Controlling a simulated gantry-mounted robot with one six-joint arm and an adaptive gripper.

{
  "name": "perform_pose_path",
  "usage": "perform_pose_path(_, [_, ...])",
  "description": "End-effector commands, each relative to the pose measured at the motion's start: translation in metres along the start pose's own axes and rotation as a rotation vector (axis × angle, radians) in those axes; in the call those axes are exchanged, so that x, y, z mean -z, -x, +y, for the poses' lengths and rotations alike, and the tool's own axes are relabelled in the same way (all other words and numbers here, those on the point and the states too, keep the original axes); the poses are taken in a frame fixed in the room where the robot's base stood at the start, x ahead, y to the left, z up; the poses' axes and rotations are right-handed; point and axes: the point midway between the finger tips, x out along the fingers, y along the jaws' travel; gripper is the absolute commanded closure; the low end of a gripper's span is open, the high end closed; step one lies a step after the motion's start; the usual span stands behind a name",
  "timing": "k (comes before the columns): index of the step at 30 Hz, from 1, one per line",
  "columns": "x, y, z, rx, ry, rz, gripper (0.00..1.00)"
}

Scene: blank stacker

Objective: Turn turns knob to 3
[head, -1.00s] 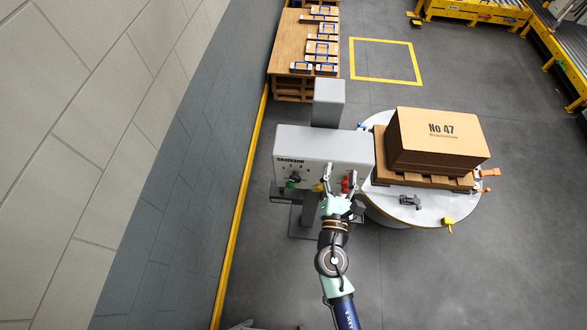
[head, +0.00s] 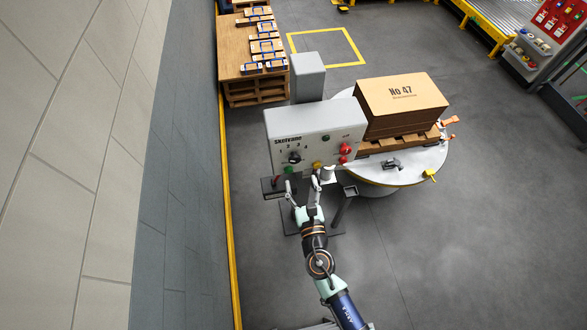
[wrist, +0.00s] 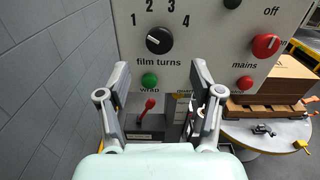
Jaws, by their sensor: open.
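The film turns knob (wrist: 159,40) is black and round, with a pale pointer mark that seems to lie on its upper-left side; the exact number it points to is unclear. The numbers 1 to 4 arc above it. It also shows on the grey control panel in the head view (head: 295,158). My gripper (wrist: 160,76) is open and empty, its fingers spread to either side below the knob and apart from it. In the head view my gripper (head: 304,188) is in front of the panel's lower part.
A green wrap button (wrist: 150,80) is just below the knob, and a red-handled lever (wrist: 147,108) is lower. The red mains switch (wrist: 265,45) is to the right. A boxed pallet (head: 400,105) stands on the turntable, right of the panel. A wall is at left.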

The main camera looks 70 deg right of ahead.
Motion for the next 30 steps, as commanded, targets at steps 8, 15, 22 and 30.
perform_pose_path(8, [-0.004, -0.031, -0.001, 0.002, -0.001, -0.002, 0.34])
perform_pose_path(15, [-0.002, -0.07, 0.0, 0.001, -0.001, -0.002, 0.34])
perform_pose_path(22, [-0.002, -0.079, 0.0, 0.0, -0.001, 0.0, 0.34])
perform_pose_path(30, [-0.002, -0.078, 0.0, 0.0, -0.001, 0.0, 0.59])
